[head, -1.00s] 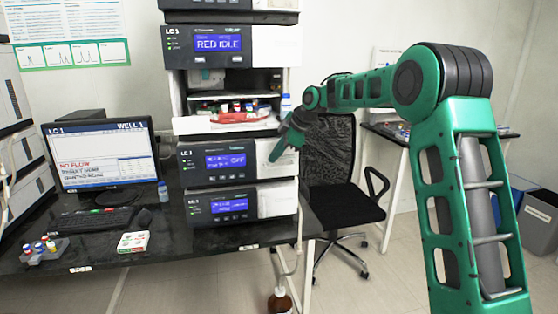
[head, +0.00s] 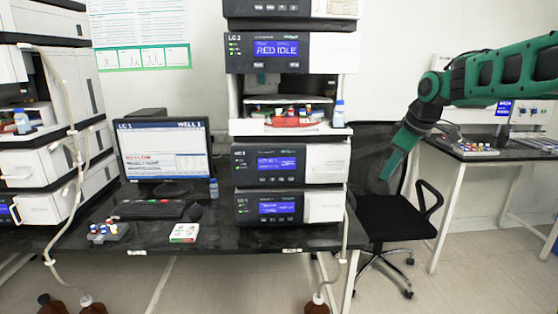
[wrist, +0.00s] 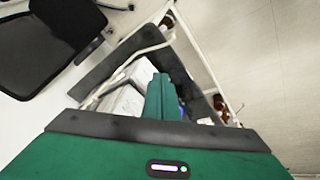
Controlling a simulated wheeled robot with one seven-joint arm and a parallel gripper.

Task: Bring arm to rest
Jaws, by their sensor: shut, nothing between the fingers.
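My green gripper (head: 393,163) hangs at the end of my arm in the head view, right of the LC instrument stack (head: 290,130) and in front of the black chair's backrest. It points down and slightly left and looks closed. In the wrist view my gripper (wrist: 161,97) shows as one green finger shape with no gap and nothing held. My green and black arm comes in from the right edge of the head view.
A black office chair (head: 392,215) stands below my gripper. A black bench (head: 225,238) holds a monitor (head: 165,150), keyboard, vial rack (head: 108,232) and small box (head: 184,233). A second table (head: 470,152) stands at right. Brown bottles are on the floor.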

